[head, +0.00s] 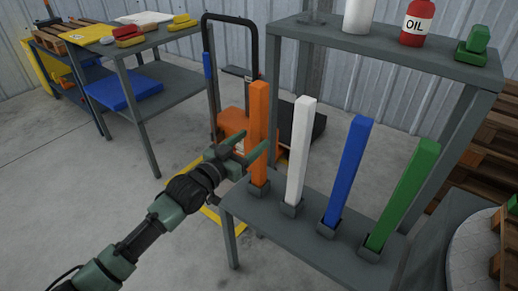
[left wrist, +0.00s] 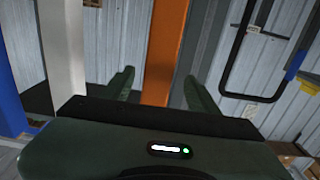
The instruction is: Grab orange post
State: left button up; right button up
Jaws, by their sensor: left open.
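The orange post (head: 258,118) stands upright in a dark socket at the left end of the grey low shelf (head: 300,228). My left gripper (head: 250,147) is open, at the post's lower half. One finger crosses in front of the post in the head view, and the other lies to its left. In the left wrist view the orange post (left wrist: 165,50) shows between the two open fingers (left wrist: 160,88); I cannot tell whether either touches it. My right gripper is not in view.
A white post (head: 299,150), a blue post (head: 346,170) and a green post (head: 403,195) stand in a row to the right. A higher shelf (head: 395,58) with an oil bottle (head: 417,22) is behind them. An orange pallet truck (head: 232,124) stands behind the orange post.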

aim_at(255, 138)
pick_arm(q)
jog(key=x, duration=0.3)
jog(key=shift+w+d+b, duration=0.25)
jog(key=shift+d+b, duration=0.1)
jog(key=shift+b, duration=0.05)
grip_shut()
jog(key=shift+r, duration=0.2)
